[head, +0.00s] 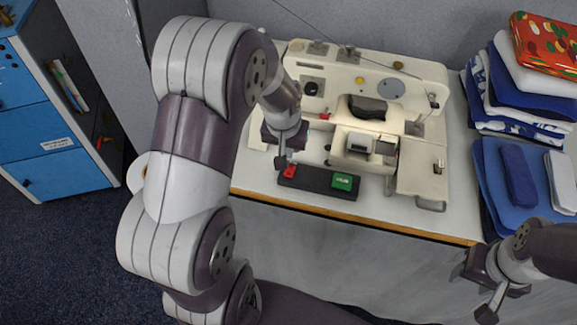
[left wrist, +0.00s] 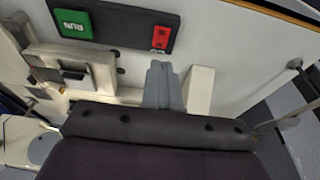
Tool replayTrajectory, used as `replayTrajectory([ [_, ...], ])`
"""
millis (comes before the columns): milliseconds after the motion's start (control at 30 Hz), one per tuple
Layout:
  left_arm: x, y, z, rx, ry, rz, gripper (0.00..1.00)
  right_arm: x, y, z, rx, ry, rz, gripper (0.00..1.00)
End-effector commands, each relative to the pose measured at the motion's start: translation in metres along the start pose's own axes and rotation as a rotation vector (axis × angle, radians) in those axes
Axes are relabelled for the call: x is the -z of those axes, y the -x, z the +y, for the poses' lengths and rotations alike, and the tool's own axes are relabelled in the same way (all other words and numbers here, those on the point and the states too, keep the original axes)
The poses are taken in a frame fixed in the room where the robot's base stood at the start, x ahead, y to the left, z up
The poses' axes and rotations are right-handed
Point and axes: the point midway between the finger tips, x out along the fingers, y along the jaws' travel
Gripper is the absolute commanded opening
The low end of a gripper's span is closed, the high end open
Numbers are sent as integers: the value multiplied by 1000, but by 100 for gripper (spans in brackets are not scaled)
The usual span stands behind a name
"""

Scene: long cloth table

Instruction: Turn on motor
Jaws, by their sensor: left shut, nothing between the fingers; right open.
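A black switch box (head: 316,180) lies along the front edge of the table, before a cream sewing machine (head: 385,75). It carries a red button (head: 290,171) at its left end and a green button marked RUN (head: 342,182) at its right end. My left gripper (head: 281,161) points down by the red end, its fingers shut and empty. In the left wrist view, the closed fingers (left wrist: 161,72) end just short of the red button (left wrist: 160,37); the green RUN button (left wrist: 72,22) is off to the left. Contact cannot be told. My right gripper (head: 474,288) is open, low at the right.
Folded blue and white cloths (head: 518,90) are stacked at the right, with more blue cloth (head: 505,185) in front. A blue drawer cabinet (head: 50,140) stands at the left. The sewing machine fills the table behind the switch box.

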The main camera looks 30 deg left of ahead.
Motion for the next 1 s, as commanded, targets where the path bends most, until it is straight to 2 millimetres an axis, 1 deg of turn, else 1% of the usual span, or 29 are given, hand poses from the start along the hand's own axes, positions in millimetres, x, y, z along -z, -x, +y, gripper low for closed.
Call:
replayTrajectory([
  [33, -1, -11, 0, 0, 0, -5, 0, 0, 0, 0, 0, 0, 0, 49],
  [200, -2, -46, 0, 0, 0, -4, 0, 0, 0, 0, 0, 0, 0, 49],
  [300, -8, -60, 0, 0, 1, -3, 0, 0, 0, 0, 0, 0, 0, 49],
  [400, -12, -70, 0, 0, 1, -2, 0, 0, 0, 0, 0, 0, 0, 49],
  [533, -14, -77, 0, 0, 0, -1, 0, 0, 0, 0, 0, 0, 0, 49],
  [867, -15, -78, 0, 0, 0, 0, 0, 0, 0, 0, 0, 0, 0, 49],
  [1000, -18, -87, 0, 0, 0, -1, 0, 0, -3, 0, 0, 0, 0, 49],
])
